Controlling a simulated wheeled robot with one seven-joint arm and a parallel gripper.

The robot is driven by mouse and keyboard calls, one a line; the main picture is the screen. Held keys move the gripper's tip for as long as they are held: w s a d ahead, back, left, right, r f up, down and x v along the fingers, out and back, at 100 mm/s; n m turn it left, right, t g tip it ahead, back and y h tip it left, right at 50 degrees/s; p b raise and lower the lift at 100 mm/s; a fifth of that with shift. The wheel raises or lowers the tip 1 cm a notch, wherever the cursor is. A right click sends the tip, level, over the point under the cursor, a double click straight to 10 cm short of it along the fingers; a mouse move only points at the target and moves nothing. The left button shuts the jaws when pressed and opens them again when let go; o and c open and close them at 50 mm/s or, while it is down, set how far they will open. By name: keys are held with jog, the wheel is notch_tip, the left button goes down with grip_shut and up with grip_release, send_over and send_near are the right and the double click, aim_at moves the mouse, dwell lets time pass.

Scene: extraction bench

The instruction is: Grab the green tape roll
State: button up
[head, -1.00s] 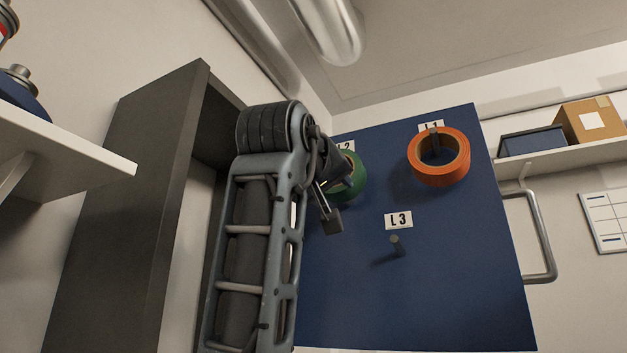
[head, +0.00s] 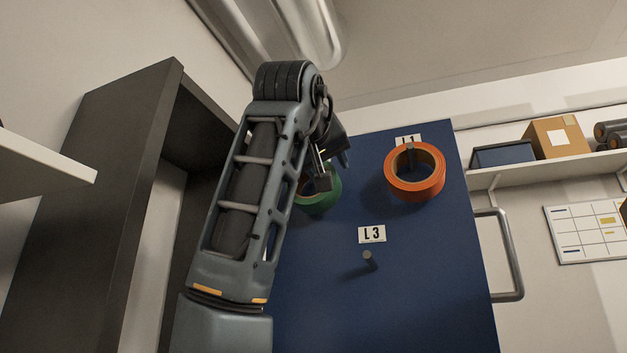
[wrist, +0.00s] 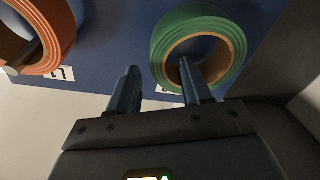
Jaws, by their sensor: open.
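The green tape roll (head: 318,199) hangs on the blue panel (head: 400,310), partly hidden behind my arm and gripper in the head view. In the wrist view the green roll (wrist: 208,30) shows its brown core and open hole. My gripper (head: 333,168) is open at the roll's upper right in the head view. In the wrist view, one finger of my gripper (wrist: 157,68) overlaps the roll's hole and the other stands outside its left rim. The roll's rim shows between them. I cannot tell whether either finger touches it. The roll's peg is hidden.
An orange tape roll (head: 415,175) hangs on the peg under label L1, right of my gripper. A bare peg (head: 369,260) sits below the L3 label (head: 372,235). A dark cabinet frame (head: 110,190) stands left; a metal handle (head: 515,255) is right.

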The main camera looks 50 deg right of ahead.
jog(key=shift+x, duration=1.05)
jog(key=shift+c, duration=0.5)
jog(key=shift+s, duration=0.1)
grip_shut()
